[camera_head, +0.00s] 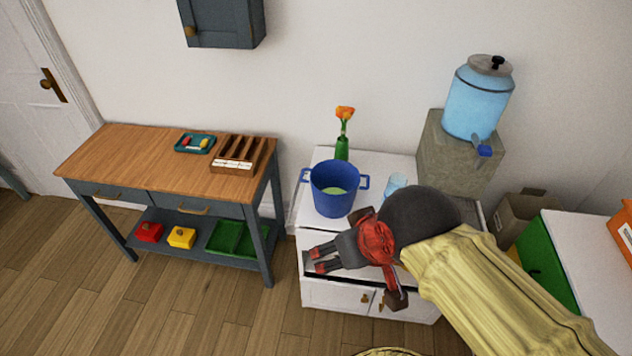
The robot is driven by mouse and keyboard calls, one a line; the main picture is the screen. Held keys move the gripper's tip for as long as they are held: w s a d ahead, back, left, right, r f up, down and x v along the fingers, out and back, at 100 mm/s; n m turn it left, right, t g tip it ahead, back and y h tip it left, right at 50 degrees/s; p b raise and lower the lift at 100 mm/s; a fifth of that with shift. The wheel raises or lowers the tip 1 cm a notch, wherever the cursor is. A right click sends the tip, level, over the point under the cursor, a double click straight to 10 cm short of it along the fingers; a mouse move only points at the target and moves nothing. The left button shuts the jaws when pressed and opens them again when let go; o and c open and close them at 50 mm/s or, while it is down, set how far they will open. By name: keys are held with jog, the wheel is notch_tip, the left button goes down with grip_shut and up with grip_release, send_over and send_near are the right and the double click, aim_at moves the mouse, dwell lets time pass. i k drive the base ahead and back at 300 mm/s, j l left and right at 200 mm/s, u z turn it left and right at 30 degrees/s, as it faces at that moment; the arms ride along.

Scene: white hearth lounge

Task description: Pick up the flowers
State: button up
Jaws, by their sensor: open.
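Orange flowers (345,113) on a thin green stem stand upright in a green vase (342,148). The vase is at the back of a white cabinet (310,207), close to the wall. A blue pot (335,190) with two side handles and something light green inside stands in front of the vase. My gripper (318,258) is open and empty. It shows over the front of the cabinet, nearer to me than the pot and pointing left, apart from the flowers. My arm hides the cabinet's right part.
A clear blue glass (396,184) stands right of the pot. A blue water dispenser (475,102) sits on a stone block (435,150) at the right. A wooden-topped table (120,158) with a teal tray (195,143) and a slotted wooden box (238,157) is at the left.

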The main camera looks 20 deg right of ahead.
aim_at(345, 112)
jog(key=i+l+u, duration=0.35)
jog(key=l, duration=0.35)
jog(key=i+l+u, duration=0.2)
jog(key=l, duration=0.2)
jog(key=i, duration=0.05)
